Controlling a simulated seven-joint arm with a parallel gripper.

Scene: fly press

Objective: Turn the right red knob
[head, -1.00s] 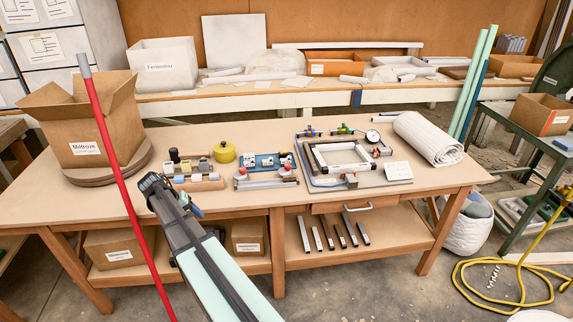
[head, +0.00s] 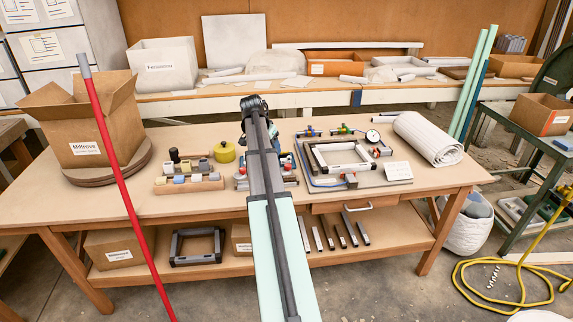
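A small blue-and-silver valve assembly with red knobs stands on the wooden table, mostly hidden behind my arm. A small red spot, apparently the right red knob (head: 287,159), shows just right of my arm. A grey part of the assembly (head: 240,182) shows left of the arm. My gripper (head: 256,105) is at the far end of my raised arm, in front of or above the assembly in the picture. Its fingers are too small and dark to tell open from shut, and I cannot tell whether it touches anything.
A wooden rack of small blocks (head: 188,183) and a yellow pot (head: 225,153) stand to the left. A board with a grey frame and gauge (head: 340,157) lies close on the right. A red pole (head: 118,180) stands before the table.

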